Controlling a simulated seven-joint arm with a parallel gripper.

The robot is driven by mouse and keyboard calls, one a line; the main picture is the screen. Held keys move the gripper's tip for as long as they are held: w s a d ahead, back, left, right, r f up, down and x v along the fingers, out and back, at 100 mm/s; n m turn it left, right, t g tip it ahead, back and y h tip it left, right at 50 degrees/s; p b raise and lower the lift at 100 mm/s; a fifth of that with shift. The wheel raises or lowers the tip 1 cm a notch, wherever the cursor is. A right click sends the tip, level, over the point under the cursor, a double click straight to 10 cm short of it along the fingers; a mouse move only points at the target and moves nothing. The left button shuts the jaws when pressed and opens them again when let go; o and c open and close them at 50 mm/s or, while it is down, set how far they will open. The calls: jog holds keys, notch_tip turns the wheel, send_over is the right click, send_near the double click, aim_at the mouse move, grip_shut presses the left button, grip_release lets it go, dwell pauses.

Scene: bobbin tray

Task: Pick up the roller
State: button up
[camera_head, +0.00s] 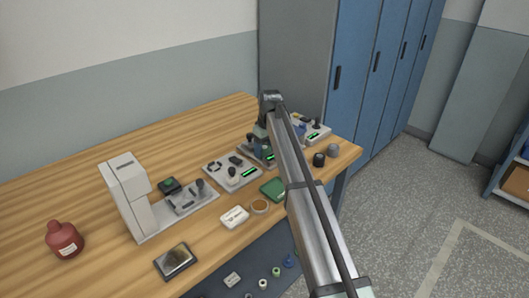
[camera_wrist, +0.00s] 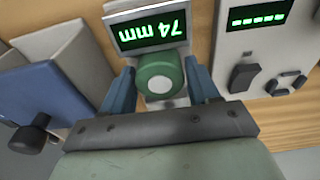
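A green roller (camera_wrist: 160,78) with a pale round centre shows in the wrist view, just below a display reading 74 mm (camera_wrist: 152,30). My gripper (camera_wrist: 161,66) has one blue finger on each side of the roller. The fingers look open around it, with thin gaps at the sides; contact is hard to judge. What lies under the roller is mostly hidden. In the head view my gripper (camera_head: 260,140) is low over the devices at the table's far right, and I cannot make out the roller there.
A device with a dashed display (camera_wrist: 260,14) and black switch stands close right of my fingers. The wooden table (camera_head: 90,150) also holds a white machine (camera_head: 130,200), red bottle (camera_head: 63,240) and green box (camera_head: 273,188). Cabinets stand behind.

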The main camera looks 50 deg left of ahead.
jog(key=c, duration=0.8)
jog(key=shift+r, duration=0.1)
